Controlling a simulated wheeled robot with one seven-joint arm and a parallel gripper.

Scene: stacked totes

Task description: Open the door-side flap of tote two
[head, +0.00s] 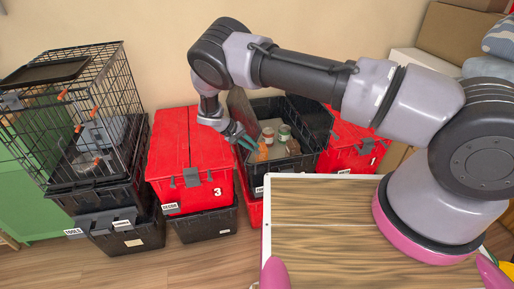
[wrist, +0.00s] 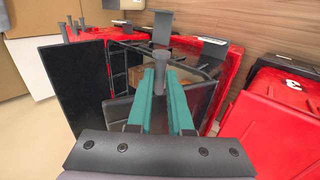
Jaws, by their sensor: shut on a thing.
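Tote two appears to be the black tote (head: 292,165) between the red totes; no number shows on it. Its left flap (head: 239,108) stands raised and tilted, and its right flap (head: 312,118) also stands up. My gripper (head: 246,142) is at the left flap's edge, over the tote's left side. In the wrist view my teal fingers (wrist: 161,75) are closed together on a grey post-like tab (wrist: 162,50), which seems to belong to the left flap. The fingers hide part of the flap. A dark upright flap (wrist: 65,90) shows at the left there.
Inside the tote are a green-lidded jar (head: 284,132), a red can (head: 268,134) and an orange item (head: 262,153). Red tote 3 (head: 190,150) is on the left, red tote 1 (head: 352,150) on the right. A wire cage (head: 85,110) stands far left. A wooden board (head: 350,230) lies in front.

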